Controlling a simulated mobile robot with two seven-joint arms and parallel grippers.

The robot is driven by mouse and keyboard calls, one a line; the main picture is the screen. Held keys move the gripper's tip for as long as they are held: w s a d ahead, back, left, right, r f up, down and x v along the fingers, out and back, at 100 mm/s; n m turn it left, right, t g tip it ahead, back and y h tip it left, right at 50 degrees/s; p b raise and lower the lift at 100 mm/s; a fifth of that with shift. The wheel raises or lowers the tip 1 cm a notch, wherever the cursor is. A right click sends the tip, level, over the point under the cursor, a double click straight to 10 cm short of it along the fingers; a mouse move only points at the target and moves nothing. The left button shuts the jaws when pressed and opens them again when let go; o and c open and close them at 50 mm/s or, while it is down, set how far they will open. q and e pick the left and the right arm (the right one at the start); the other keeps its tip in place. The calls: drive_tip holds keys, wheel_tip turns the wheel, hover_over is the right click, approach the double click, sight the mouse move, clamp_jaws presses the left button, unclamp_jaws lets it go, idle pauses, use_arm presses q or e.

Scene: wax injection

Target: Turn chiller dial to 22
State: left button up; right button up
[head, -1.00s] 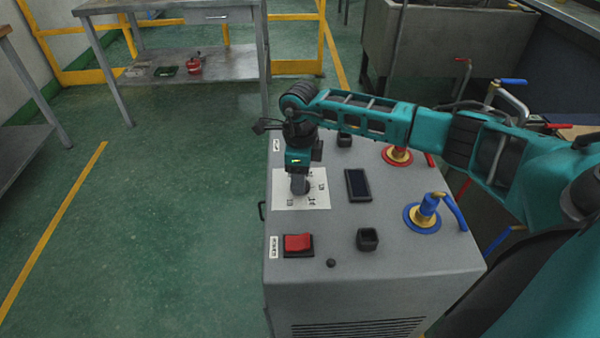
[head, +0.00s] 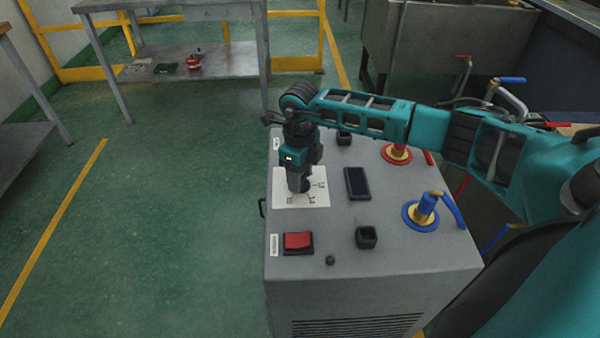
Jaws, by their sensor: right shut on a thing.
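The grey chiller (head: 400,262) stands in front of me with its top panel in view. A white dial plate (head: 318,200) with printed marks lies on the panel's left side. My right gripper (head: 302,187) points down over the plate and is shut on the chiller dial, which the fingers mostly hide. I cannot read where the dial points. My left gripper is not in view.
On the panel are a red switch (head: 298,241), a dark display (head: 357,184), a black square socket (head: 366,237), a blue valve (head: 426,208) and a red valve fitting (head: 397,154). A metal table (head: 190,62) stands behind. The green floor to the left is free.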

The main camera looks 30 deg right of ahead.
drive_tip(key=o, duration=1.1)
drive_tip(key=shift+c, duration=0.2)
drive_tip(key=shift+r, duration=0.1)
wheel_tip(320, 180, up, 13)
drive_tip(key=shift+p, duration=0.45)
